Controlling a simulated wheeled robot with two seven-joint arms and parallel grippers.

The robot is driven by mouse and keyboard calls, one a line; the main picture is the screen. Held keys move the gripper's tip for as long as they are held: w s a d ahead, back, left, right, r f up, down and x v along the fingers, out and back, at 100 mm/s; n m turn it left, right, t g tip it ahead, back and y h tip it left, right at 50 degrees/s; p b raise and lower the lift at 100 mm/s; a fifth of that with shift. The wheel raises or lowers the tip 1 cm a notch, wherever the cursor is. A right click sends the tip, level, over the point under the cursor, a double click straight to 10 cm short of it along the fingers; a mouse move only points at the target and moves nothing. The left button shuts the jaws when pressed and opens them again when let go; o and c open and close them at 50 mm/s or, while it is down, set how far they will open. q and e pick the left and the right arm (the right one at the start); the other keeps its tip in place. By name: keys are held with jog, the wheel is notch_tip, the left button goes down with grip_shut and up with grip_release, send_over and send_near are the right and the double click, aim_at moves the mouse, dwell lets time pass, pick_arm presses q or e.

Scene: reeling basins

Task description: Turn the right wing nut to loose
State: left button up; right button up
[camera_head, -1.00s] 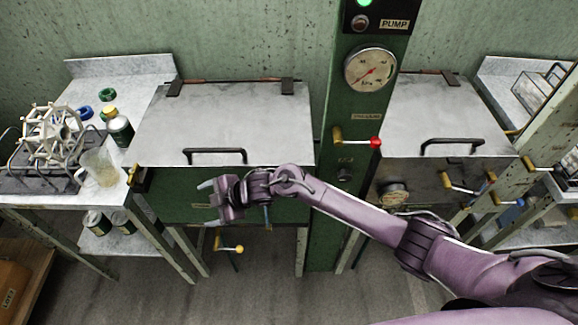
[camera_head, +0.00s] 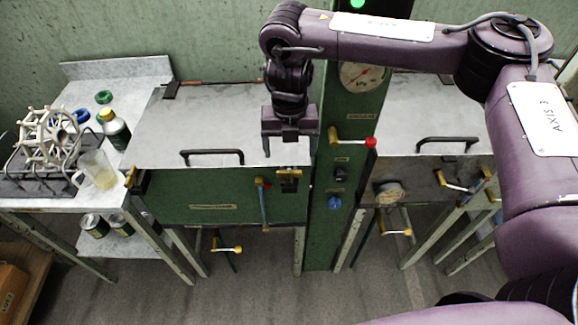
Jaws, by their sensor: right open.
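The right wing nut (camera_head: 290,174) is brass-coloured, on a dark clamp at the front right corner of the left basin's grey lid (camera_head: 200,125). Its wings appear to lie roughly across the picture. My right gripper (camera_head: 288,152) points down just above it, fingers apart, with nothing visible between them. I cannot tell whether a fingertip touches the lid or the clamp. A matching left wing nut (camera_head: 131,176) sits at the lid's front left corner. My left gripper is not in view.
A black lid handle (camera_head: 212,156) lies left of my gripper. Right of it stands a green column with a red-tipped lever (camera_head: 352,139) and a gauge (camera_head: 362,75). A blue-handled lever (camera_head: 263,200) hangs below. A side table (camera_head: 115,70) holds a reel, jug and bottles.

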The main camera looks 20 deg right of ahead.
aim_at(289, 170)
notch_tip(289, 170, down, 8)
jog(key=shift+r, duration=0.25)
jog(key=c, duration=1)
